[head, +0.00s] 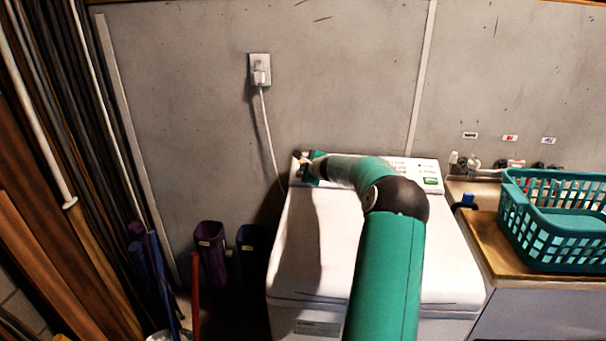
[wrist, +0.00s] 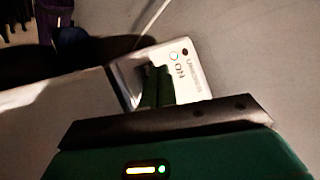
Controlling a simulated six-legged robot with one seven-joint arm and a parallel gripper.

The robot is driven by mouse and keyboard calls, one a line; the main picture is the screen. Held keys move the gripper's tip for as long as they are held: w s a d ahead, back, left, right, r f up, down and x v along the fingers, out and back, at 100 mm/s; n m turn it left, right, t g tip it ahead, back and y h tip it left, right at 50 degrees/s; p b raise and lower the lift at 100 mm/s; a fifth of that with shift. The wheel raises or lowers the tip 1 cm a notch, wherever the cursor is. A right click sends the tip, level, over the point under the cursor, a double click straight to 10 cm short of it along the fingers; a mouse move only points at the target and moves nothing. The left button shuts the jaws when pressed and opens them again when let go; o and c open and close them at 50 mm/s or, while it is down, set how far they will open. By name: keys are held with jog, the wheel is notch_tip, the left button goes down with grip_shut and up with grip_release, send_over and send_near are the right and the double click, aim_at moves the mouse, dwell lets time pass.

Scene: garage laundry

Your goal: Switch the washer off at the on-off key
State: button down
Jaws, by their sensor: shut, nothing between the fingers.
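The white washer (head: 330,245) stands against the back wall with its lid closed. Its control panel (head: 425,167) runs along the back edge, partly covered by my arm. My gripper (head: 301,160) is at the panel's left end; its green fingers (wrist: 158,72) are shut and empty. In the wrist view the panel's end (wrist: 198,85) carries the letters "ON", a small pale round mark (wrist: 173,57) and a dark dot. The fingers are in front of the panel, just beside these letters. I cannot tell whether they touch it, and they may hide the on-off key.
A teal laundry basket (head: 555,225) sits on the wooden counter (head: 483,230) to the right. A white cord (head: 268,135) hangs from the wall outlet (head: 260,70) behind the washer's left side. Dark containers (head: 211,255) and long poles stand at the left.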

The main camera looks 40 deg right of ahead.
dwell(0.7)
jog(key=shift+w+d+f, duration=0.1)
jog(key=shift+w+f, duration=0.05)
jog(key=shift+f, duration=0.25)
jog(key=shift+d+f, duration=0.2)
jog(key=shift+f, duration=0.55)
dwell(1.1)
jog(key=shift+r, duration=0.1)
jog(key=shift+s+a+r, duration=0.1)
jog(key=shift+a+r, duration=0.05)
jog(key=shift+r, duration=0.3)
jog(key=shift+s+a+r, duration=0.1)
jog(key=shift+r, duration=0.35)
jog(key=r, duration=0.1)
jog(key=a+r, duration=0.1)
jog(key=r, duration=0.1)
jog(key=s+r, duration=0.1)
jog(key=shift+a+r, duration=0.3)
jog(key=shift+r, duration=0.05)
dwell(0.5)
